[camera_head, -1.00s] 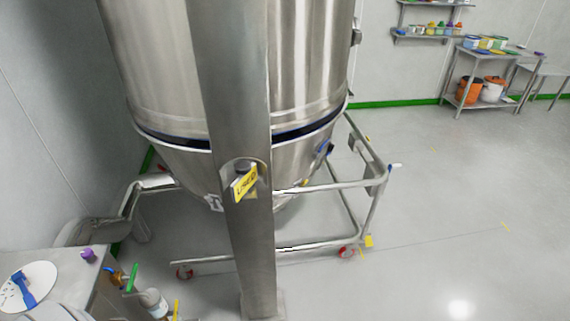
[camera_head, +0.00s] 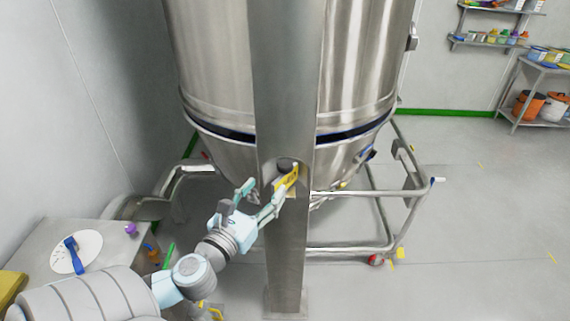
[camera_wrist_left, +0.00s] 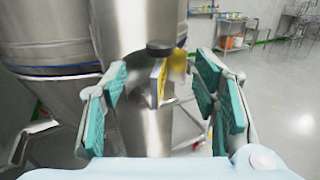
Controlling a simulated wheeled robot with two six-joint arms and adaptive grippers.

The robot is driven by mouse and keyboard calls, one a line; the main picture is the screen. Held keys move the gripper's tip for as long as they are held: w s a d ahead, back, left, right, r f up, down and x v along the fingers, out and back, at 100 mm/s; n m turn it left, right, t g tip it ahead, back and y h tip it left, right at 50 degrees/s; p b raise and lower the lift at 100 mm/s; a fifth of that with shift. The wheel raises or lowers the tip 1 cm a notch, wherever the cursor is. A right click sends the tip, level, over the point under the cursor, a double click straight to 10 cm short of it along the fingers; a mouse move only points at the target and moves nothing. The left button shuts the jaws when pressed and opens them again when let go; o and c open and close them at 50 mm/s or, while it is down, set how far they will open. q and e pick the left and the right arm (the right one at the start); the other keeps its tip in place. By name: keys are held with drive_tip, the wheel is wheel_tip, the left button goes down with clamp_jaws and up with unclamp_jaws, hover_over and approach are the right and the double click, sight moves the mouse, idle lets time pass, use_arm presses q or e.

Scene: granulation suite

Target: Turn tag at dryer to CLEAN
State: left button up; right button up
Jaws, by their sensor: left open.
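The yellow tag (camera_head: 287,180) hangs in the notch of the steel post in front of the dryer (camera_head: 220,90). Its lettering is too small to read now. In the left wrist view the tag (camera_wrist_left: 157,82) shows nearly edge-on below a dark round knob (camera_wrist_left: 159,48), with a yellow face to its right. My left gripper (camera_head: 260,192) is open, its teal pads apart, just to the left of and below the tag in the head view. In the left wrist view the tag lies between and beyond the pads (camera_wrist_left: 160,98), with nothing held. My right gripper is not in view.
The steel post (camera_head: 285,245) stands in front of the dryer bowl and its wheeled frame (camera_head: 385,205). A bench (camera_head: 40,245) with a white disc and blue tool is at lower left. A shelf and table (camera_head: 535,85) stand far right. Open floor lies right.

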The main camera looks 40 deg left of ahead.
sight(281, 170)
use_arm(q)
drive_tip(key=w, duration=0.3)
drive_tip(key=w+a+p, duration=0.1)
drive_tip(key=w, duration=0.3)
drive_tip(key=w+a, duration=0.1)
drive_tip(key=w, duration=0.3)
drive_tip(key=shift+a+f, duration=0.1)
drive_tip(key=c, duration=1.2)
